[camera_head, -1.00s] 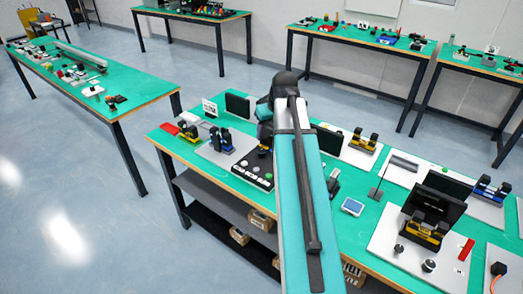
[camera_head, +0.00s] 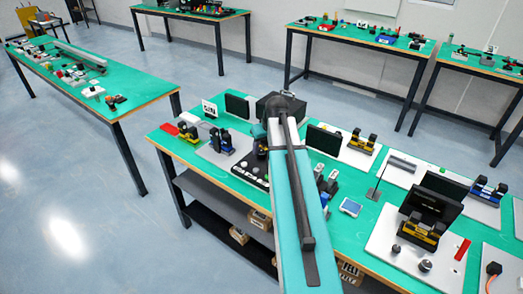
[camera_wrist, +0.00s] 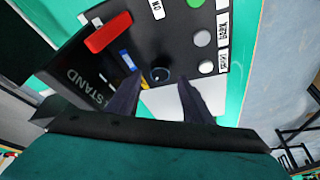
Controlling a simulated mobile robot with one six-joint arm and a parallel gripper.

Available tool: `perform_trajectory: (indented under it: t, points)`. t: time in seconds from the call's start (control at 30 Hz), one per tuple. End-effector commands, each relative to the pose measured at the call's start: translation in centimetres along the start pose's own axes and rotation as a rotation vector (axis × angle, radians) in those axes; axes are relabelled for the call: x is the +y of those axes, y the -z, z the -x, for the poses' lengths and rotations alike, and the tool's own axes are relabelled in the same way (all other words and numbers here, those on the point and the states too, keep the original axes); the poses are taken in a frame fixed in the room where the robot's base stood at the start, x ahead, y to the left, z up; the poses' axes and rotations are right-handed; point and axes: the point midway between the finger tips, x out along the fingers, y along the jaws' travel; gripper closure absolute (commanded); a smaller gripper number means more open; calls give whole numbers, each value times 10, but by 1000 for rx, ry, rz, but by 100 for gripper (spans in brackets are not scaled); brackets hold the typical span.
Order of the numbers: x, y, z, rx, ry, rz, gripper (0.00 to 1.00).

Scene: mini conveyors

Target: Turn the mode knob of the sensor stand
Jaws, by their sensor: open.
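The sensor stand shows in the wrist view as a black panel (camera_wrist: 178,45) with partly cut-off "STAND" lettering on its side at the left. A dark round knob (camera_wrist: 160,74) sits near its lower edge; I cannot read a label that names it the mode knob. My gripper (camera_wrist: 160,92) is open, one dark finger on each side just below the knob in the picture, with nothing held. Whether the fingers touch the panel is unclear. In the head view my arm hides the gripper and the knob; a black panel with round buttons (camera_head: 254,172) shows left of the arm.
A red bar (camera_wrist: 108,32) and pale round buttons (camera_wrist: 203,38) sit on the panel around the knob. In the head view, dark monitors (camera_head: 238,105), a blue-screened device (camera_head: 351,207) and a thin upright rod (camera_head: 378,182) stand on the green bench around my arm.

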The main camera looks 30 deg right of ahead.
Motion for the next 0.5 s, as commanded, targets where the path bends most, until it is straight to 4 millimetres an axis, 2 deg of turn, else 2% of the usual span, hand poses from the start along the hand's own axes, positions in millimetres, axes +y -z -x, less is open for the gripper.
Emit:
perform_trajectory:
  t: [0.3, 0.5]
  points:
    - [-1, 0, -29, -2, 1, 1, 53]
    - [-1, 0, -36, 0, 0, 2, 53]
